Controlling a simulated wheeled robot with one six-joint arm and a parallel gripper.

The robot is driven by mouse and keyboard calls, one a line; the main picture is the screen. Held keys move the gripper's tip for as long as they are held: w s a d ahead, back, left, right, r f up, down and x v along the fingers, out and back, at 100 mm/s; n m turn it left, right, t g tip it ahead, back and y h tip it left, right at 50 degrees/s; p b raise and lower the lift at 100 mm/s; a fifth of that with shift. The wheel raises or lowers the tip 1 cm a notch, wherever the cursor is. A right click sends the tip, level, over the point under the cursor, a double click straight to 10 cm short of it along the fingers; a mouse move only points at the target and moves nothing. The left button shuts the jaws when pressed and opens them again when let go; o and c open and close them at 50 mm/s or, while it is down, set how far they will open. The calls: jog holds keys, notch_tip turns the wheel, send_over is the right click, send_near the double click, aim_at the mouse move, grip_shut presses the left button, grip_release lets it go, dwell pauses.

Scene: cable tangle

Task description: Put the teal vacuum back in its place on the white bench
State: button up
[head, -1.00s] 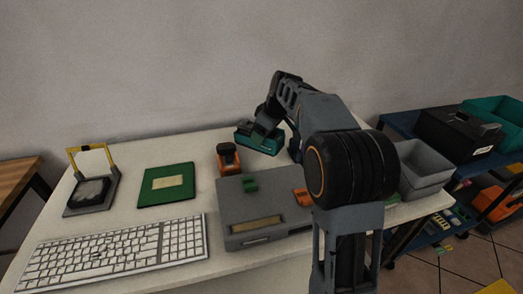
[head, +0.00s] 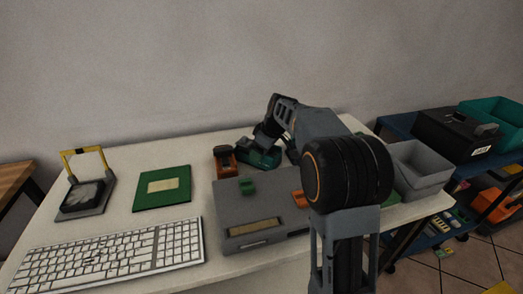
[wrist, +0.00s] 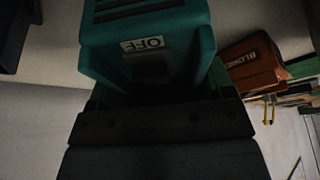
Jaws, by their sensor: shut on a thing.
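The teal vacuum (head: 258,158) is at the back of the white bench (head: 120,228), partly hidden behind my arm. In the wrist view the vacuum (wrist: 150,35) fills the upper middle, with dark slots and a white "OFF" label facing the camera. My gripper (head: 264,143) is shut on it; in the wrist view the dark gripper (wrist: 155,110) lies against its near end. Its underside is hidden, so I cannot tell whether it touches the bench.
An orange-and-black blower (head: 224,161) stands close left of the vacuum; it also shows in the wrist view (wrist: 252,63). A grey case (head: 240,205) lies in front. A green board (head: 162,188), keyboard (head: 110,258) and yellow-handled item (head: 85,190) are left; a grey bin (head: 420,170) is right.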

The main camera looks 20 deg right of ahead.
jog(key=o, duration=1)
jog(key=shift+c, duration=0.2)
jog(key=p+v, duration=0.2)
jog(key=v, duration=1)
jog(key=shift+p, duration=0.35)
jog(key=shift+r, duration=0.1)
jog(key=s+a+r+m+h+p, duration=0.1)
jog(key=s+r+m+p, duration=0.1)
jog(key=s+p, duration=0.3)
jog(key=s+a+r+m+h+p, duration=0.1)
jog(key=s+m+p, duration=0.3)
jog(key=s, duration=0.7)
jog(key=s+a+r+m+h+p, duration=0.1)
jog(key=s+a+r+m+p, duration=0.1)
jog(key=s+p, duration=0.5)
jog(key=shift+s+a+r+m+t+p, duration=0.3)
jog(key=shift+s+r+m+p, duration=0.1)
jog(key=shift+m, duration=0.1)
